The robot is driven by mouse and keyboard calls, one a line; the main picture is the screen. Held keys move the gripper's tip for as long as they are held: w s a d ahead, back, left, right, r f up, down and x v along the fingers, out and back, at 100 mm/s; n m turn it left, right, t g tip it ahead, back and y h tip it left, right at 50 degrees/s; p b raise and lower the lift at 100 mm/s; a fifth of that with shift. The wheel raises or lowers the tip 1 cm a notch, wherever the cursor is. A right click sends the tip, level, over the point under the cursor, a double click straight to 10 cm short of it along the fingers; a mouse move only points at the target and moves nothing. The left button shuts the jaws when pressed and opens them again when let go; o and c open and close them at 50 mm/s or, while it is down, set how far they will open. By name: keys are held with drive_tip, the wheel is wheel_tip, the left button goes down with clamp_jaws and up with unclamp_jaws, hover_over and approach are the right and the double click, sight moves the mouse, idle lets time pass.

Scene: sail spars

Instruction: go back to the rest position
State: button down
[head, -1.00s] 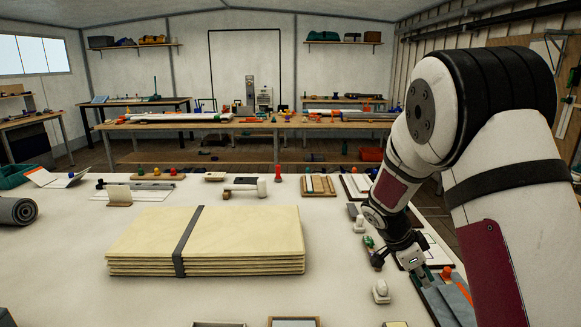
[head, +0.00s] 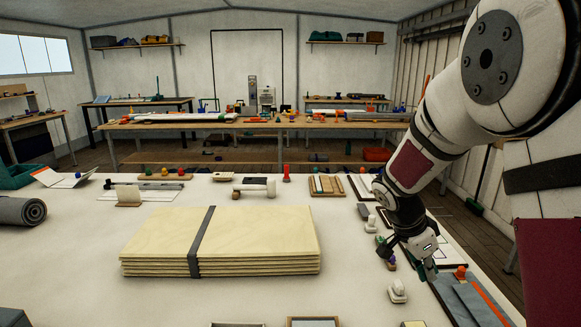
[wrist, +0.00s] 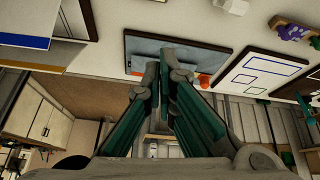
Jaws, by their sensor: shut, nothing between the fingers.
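My gripper (head: 412,262) hangs at the right side of the white table, at the end of my bent arm. It is over or beside the near end of the row of small items there; the exact height is hard to judge. In the wrist view my gripper (wrist: 166,72) has its green-padded fingers drawn together at the tips, with nothing seen between them. A blue-grey board (head: 466,300) with an orange strip lies just below and right of it. The wrist view shows a blue-grey panel (wrist: 195,55) with an orange knob beyond the fingertips.
A strapped stack of cream sheets (head: 260,235) fills the table's middle. A white knobbed piece (head: 397,291) stands close to my gripper. A grey roll (head: 20,212) lies at the left. A long workbench (head: 260,125) stands behind. Bare tabletop lies around the stack.

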drive_tip(key=s+a+r+n+t+y, duration=0.25)
drive_tip(key=s+a+r+n, duration=0.25)
drive_tip(key=s+r+n, duration=0.55)
drive_tip(key=s+a+r+n+t+y, duration=0.1)
drive_tip(key=s+a+r+n, duration=0.1)
drive_tip(key=s, duration=0.6)
drive_tip(key=s+a+r+n+t+y, duration=0.1)
drive_tip(key=s+a+r+n+y, duration=0.1)
drive_tip(key=s, duration=0.6)
drive_tip(key=shift+a+n, duration=0.75)
drive_tip(key=shift+a, duration=0.25)
